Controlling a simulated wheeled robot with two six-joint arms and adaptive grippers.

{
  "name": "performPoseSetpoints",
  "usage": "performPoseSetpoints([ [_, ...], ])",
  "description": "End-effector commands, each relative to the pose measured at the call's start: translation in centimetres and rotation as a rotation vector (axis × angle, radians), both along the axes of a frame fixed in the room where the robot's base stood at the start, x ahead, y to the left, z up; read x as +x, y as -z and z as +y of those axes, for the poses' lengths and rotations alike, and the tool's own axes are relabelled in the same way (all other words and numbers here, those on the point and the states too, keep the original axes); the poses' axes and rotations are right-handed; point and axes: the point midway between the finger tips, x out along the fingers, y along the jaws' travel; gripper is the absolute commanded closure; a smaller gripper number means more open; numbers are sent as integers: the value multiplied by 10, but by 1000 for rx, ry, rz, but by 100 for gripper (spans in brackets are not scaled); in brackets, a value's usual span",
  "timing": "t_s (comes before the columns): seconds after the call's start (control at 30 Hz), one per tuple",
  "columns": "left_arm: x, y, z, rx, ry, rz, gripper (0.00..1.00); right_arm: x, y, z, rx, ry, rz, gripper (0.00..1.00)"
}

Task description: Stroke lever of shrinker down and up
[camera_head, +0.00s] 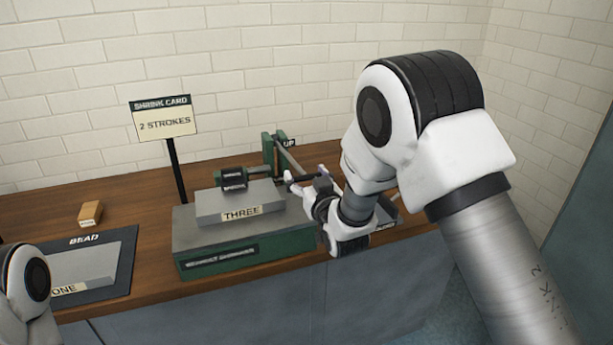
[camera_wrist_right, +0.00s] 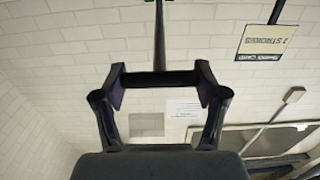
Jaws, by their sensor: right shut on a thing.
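The shrinker is a green machine (camera_head: 215,238) on the wooden bench, with a grey panel labelled THREE (camera_head: 212,207) on top. A green upright (camera_head: 268,155) stands at its back right beside a small UP label (camera_head: 289,142). The lever rod (camera_head: 287,154) slopes from the upright down toward my right gripper (camera_head: 308,187). In the right wrist view the right gripper's fingers (camera_wrist_right: 160,82) are closed on the dark lever handle bar (camera_wrist_right: 160,79), and the rod (camera_wrist_right: 159,35) runs away from it. My left arm shows at the lower left; its gripper is out of frame.
A sign (camera_head: 163,117) reading SHRINK CARD, 2 STROKES stands behind the machine. A dark BEAD mat (camera_head: 115,262) with a panel labelled ONE (camera_head: 90,272) and a small wooden block (camera_head: 90,213) lie to the left. A brick wall is behind the bench.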

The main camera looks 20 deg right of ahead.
Motion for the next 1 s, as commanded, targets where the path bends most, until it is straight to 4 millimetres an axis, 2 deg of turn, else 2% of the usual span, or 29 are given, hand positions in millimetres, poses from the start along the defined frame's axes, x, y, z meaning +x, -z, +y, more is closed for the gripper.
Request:
performPoseSetpoints([
  [0.17, 0, -13, 0, 0, 0, 0, 35, 1, -13, 0, 0, 0, 20, 91],
  [0.27, 0, -29, 0, 0, 0, 0, 35, 3, -26, 0, -1, 0, 51, 91],
  [0.47, 0, -77, 0, 0, 0, 0, 35, 13, -67, 0, -5, 0, 161, 90],
  [0.6, 0, -114, 0, 0, 0, 0, 35, 25, -99, 1, -8, 0, 268, 90],
  [0.7, 0, -132, 0, 0, 0, 0, 35, 37, -119, 1, -10, 1, 348, 90],
  [1.0, 0, -150, 0, 0, 0, 0, 35, 71, -162, 2, -11, 0, 348, 90],
])
